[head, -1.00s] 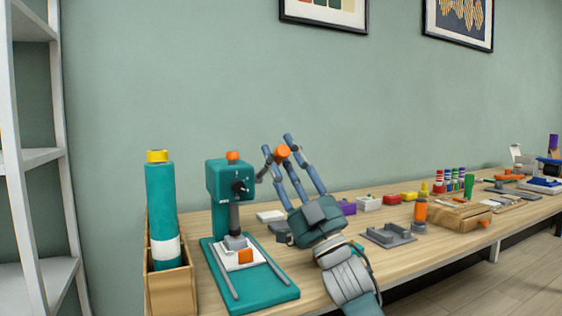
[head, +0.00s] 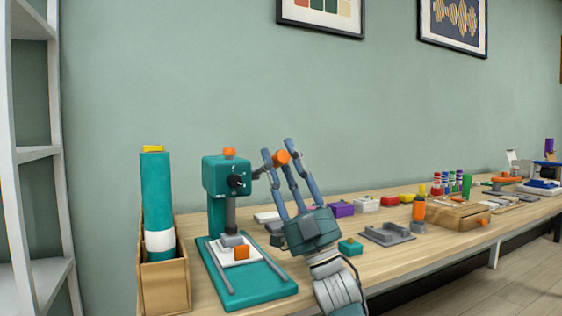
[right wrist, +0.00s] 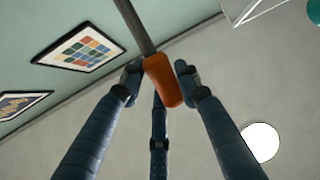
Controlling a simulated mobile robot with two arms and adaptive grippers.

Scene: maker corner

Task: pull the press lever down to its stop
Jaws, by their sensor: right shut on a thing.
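The teal press (head: 226,177) stands on its teal base (head: 262,292) on the bench. Its lever runs from the black hub (head: 238,184) up and right to an orange knob (head: 281,157). My right gripper (head: 279,152) is shut on this knob, with its fingers pointing up around it. In the right wrist view the orange knob (right wrist: 163,80) sits between the fingers at the end of the grey lever rod (right wrist: 136,27). A white plate (head: 226,255) with an orange block (head: 241,252) lies under the ram. My left gripper is not in view.
A wooden box (head: 165,283) with a teal roll (head: 157,200) stands left of the press. A teal block (head: 350,247), a grey fixture (head: 387,234) and a purple box (head: 341,209) lie right of my arm. The wall is close behind.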

